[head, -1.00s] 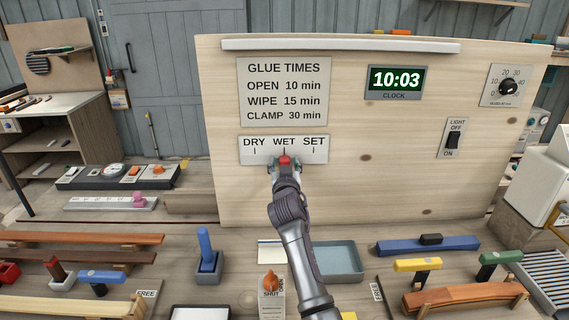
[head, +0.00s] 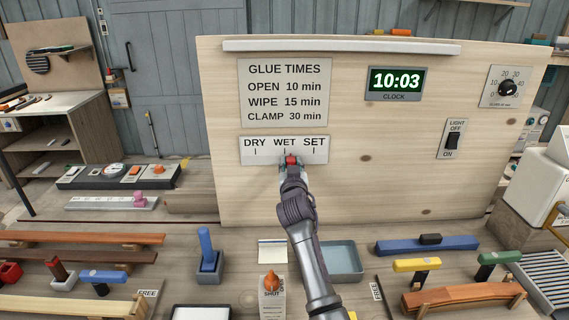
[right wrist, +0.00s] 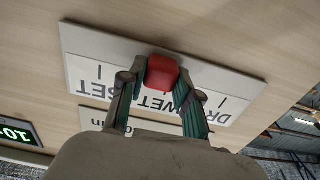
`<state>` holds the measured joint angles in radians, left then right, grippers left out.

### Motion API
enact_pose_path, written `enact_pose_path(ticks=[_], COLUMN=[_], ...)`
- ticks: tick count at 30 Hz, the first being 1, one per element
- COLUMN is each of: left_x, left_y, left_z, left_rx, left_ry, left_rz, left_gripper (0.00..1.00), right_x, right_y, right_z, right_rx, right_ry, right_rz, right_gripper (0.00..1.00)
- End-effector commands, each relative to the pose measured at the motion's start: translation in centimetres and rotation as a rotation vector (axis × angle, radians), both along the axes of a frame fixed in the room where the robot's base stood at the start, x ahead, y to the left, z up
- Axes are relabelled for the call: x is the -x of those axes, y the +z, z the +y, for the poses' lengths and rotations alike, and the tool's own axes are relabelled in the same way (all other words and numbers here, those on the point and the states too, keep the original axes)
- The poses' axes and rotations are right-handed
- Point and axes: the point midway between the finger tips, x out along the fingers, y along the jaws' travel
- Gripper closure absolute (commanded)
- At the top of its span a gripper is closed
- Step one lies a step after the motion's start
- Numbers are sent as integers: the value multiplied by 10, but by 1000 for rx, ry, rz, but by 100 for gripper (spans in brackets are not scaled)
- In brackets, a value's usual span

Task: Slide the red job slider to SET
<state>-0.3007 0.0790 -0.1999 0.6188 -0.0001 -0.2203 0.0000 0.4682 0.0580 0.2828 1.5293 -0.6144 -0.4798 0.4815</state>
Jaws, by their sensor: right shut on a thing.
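The red job slider (head: 291,160) sits on a white scale plate (head: 257,158) marked DRY, WET and SET, on the upright wooden board. It stands just right of the WET mark, between WET and SET. My right gripper (head: 291,168) is shut on the slider from the front. In the right wrist view the plate is upside down, with SET at left, and the red slider (right wrist: 162,73) is between the two fingers of my right gripper (right wrist: 159,83). My left gripper is not in view.
The board (head: 400,180) also carries a glue times sign (head: 285,93), a clock (head: 396,82), a dial (head: 508,87) and a light switch (head: 453,140). A grey tray (head: 340,262) and several clamps lie on the bench below. The plate is clear towards SET.

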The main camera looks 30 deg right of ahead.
Motion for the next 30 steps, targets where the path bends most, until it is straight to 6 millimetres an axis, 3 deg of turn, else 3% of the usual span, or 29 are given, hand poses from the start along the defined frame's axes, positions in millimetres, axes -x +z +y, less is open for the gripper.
enact_pose_path(ticks=[3, 9, 20, 21, 25, 30], left_x=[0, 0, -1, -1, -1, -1], left_y=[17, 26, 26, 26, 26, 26], left_z=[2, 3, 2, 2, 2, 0], left_rx=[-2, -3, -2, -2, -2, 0], left_ry=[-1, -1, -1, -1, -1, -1], left_rz=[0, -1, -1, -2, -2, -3], left_gripper=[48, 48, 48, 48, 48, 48], right_x=[18, 35, 38, 38, 37, 37], right_y=[3, 1, -1, -1, -1, 0], right_z=[-28, -56, -61, -61, -60, -60], right_rx=[3, 2, 0, 0, 0, 1], right_ry=[-5, -3, -4, -4, -3, -2], right_rz=[8, 7, 5, 5, 5, 3], right_gripper=[100, 100, 100, 61, 42, 42])
